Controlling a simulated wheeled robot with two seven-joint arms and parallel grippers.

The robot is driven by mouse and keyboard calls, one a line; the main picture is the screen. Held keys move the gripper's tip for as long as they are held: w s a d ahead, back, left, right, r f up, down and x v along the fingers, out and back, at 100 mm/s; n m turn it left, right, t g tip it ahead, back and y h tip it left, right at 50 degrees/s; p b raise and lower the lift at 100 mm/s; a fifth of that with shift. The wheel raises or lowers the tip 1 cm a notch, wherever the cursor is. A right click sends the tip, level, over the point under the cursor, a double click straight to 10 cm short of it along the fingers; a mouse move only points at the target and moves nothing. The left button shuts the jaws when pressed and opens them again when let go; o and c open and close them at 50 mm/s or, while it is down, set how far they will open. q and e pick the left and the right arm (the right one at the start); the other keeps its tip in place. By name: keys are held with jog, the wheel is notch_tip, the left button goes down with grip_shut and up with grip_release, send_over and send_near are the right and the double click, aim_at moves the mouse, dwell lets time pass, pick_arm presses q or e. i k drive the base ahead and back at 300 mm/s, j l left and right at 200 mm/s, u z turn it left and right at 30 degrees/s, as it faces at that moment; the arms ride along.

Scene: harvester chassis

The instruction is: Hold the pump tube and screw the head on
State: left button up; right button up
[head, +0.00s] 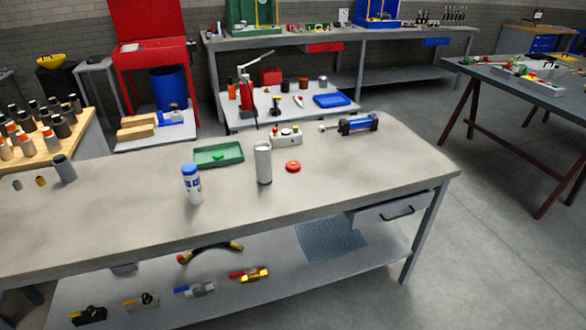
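A grey-white tube (263,165) stands upright near the middle of the workbench, with a dark opening or rim at its top; it looks like the pump tube. A flat round red part (293,167) lies on the bench just right of it, apart from it. This may be the head, but I cannot tell for sure. Neither of my grippers is in view.
A white bottle with a blue cap (191,184) stands left of the tube. Behind are a green tray (220,154), a small button box (287,136) and a blue-black cylinder device (357,124). The workbench (370,170) is clear at front and right.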

aim_at(262, 159)
jog(key=l+u, duration=0.1)
jog(key=u, duration=0.45)
jog(key=i+l+u, duration=0.15)
jog(key=l, duration=0.2)
jog(key=i+l+u, duration=0.15)
jog(key=l, duration=0.2)
jog(key=i+l+u, duration=0.2)
jog(key=l, duration=0.2)
jog(key=i+l+u, duration=0.15)
jog(key=l, duration=0.2)
jog(key=l+u, duration=0.15)
jog(key=l, duration=0.55)
jog(key=i+l, duration=0.15)
jog(key=l, duration=0.1)
